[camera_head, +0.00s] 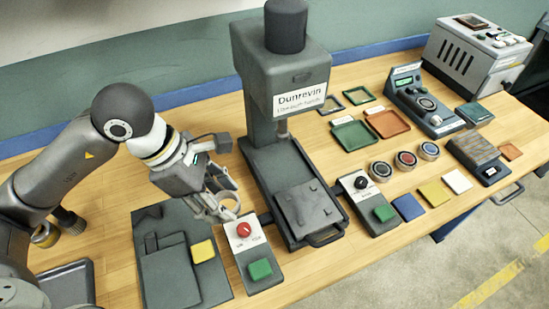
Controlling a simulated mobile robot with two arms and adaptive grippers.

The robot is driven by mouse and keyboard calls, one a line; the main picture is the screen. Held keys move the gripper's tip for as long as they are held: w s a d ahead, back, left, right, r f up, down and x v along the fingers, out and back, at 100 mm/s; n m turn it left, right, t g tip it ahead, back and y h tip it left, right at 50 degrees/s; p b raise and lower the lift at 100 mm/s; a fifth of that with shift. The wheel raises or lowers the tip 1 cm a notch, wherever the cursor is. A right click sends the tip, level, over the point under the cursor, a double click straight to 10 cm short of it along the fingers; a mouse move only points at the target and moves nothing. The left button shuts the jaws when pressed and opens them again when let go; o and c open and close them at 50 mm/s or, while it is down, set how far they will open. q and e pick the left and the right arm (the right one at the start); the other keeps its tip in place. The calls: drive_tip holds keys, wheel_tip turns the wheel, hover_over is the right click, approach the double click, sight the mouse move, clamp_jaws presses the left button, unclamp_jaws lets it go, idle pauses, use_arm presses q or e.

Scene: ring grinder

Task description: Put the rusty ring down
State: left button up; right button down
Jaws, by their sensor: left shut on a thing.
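My left gripper (215,196) comes in from the left and points down at the front left of the grinder. It is shut on a small pale ring-shaped thing (229,207), taken to be the ring. Its rust is too small to make out, and the fingers partly hide it. The gripper shows just above the back end of the control box with the red knob (244,229); I cannot tell whether the ring touches anything. The Dunrevin grinder (300,100) stands right of the gripper, with its grey work plate (308,207) in front. My right gripper is not in view.
A dark mat (215,275) with a yellow block lies below left. Right of the grinder are a second control box (365,190), green (354,134) and orange (388,123) trays, several round pieces and coloured squares. A grey instrument (425,100) stands farther right.

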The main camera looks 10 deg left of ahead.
use_arm(q)
drive_tip(key=w+a+f+p, duration=0.1)
drive_tip(key=w+f, duration=0.1)
drive_tip(key=w, duration=0.2)
drive_tip(key=w+a+f+p, duration=0.1)
drive_tip(key=w+f+p, duration=0.1)
drive_tip(key=w+f, duration=0.1)
drive_tip(key=w+a+f+p, duration=0.1)
drive_tip(key=w+f, duration=0.2)
drive_tip(key=w, duration=0.2)
drive_tip(key=shift+w+a+f, duration=0.1)
drive_tip(key=shift+a+f, duration=0.1)
drive_tip(key=shift+a, duration=0.2)
drive_tip(key=shift+w+a+f+p, duration=0.2)
drive_tip(key=shift+w+f+p, duration=0.3)
drive_tip(key=shift+f, duration=0.25)
wheel_tip(320, 180, down, 2)
drive_tip(key=shift+f+p, duration=0.1)
drive_tip(key=shift+p, duration=0.65)
drive_tip(key=shift+f, duration=0.5)
drive_tip(key=shift+w+f, duration=0.1)
drive_tip(key=o, duration=0.6)
drive_tip(key=shift+f, duration=0.1)
drive_tip(key=o, duration=0.5)
